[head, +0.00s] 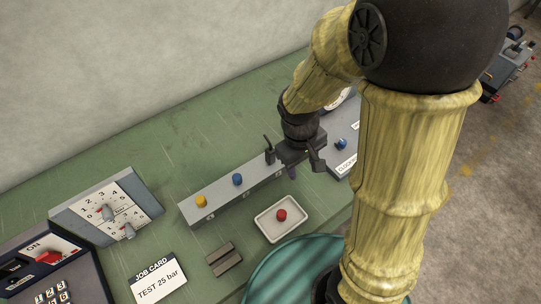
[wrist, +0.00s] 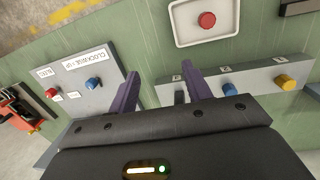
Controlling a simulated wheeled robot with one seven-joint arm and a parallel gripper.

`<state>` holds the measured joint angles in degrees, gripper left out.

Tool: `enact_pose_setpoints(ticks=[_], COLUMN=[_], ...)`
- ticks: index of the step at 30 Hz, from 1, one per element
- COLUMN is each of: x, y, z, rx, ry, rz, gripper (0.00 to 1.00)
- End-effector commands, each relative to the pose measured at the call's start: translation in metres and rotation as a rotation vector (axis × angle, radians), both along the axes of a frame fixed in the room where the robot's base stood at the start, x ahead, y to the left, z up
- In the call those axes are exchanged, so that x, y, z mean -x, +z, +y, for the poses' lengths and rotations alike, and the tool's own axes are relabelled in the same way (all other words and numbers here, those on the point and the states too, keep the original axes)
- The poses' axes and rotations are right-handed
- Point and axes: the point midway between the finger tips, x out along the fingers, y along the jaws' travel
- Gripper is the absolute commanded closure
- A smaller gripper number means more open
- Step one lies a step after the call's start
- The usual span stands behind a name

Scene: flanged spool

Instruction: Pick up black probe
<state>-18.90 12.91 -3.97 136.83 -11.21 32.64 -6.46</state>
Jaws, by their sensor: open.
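The black probe (wrist: 180,97) stands at the end of a grey rail (wrist: 262,72), in line with a blue probe (wrist: 229,90) and a yellow probe (wrist: 286,82). In the wrist view it is partly hidden behind the right-hand finger. In the head view a dark knob, which looks like the black probe (head: 270,158), shows just left of my gripper (head: 291,165). My gripper, with purple fingers in the wrist view (wrist: 161,78), is open and empty. It hovers close to that end of the rail; I cannot tell whether it touches the probe.
A white tray (head: 261,222) with a red knob (head: 282,215) lies in front of the rail. A grey panel with a blue knob (wrist: 93,83) stands beside my gripper. A dial box (head: 106,206), job card (head: 158,280) and dark block (head: 225,259) are on the green bench.

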Motion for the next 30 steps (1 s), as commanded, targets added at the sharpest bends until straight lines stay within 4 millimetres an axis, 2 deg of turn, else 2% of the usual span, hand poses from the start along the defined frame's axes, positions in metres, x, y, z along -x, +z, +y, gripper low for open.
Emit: enact_pose_setpoints(ticks=[1,14,18,24,27,30], x=[-0.002,-0.016,-0.018,-0.014,-0.01,-0.008], y=[-0.004,-0.026,-0.029,-0.027,-0.025,-0.025], z=[0.012,0.099,0.136,0.192,0.211,0.219], rx=[0.042,0.524,0.729,1.031,1.127,1.171], ry=[0.096,0.837,1.051,1.291,1.353,1.376], rz=[0.041,0.3,0.346,0.367,0.365,0.362], gripper=[0.51,0.51,0.51,0.51,0.51,0.51])
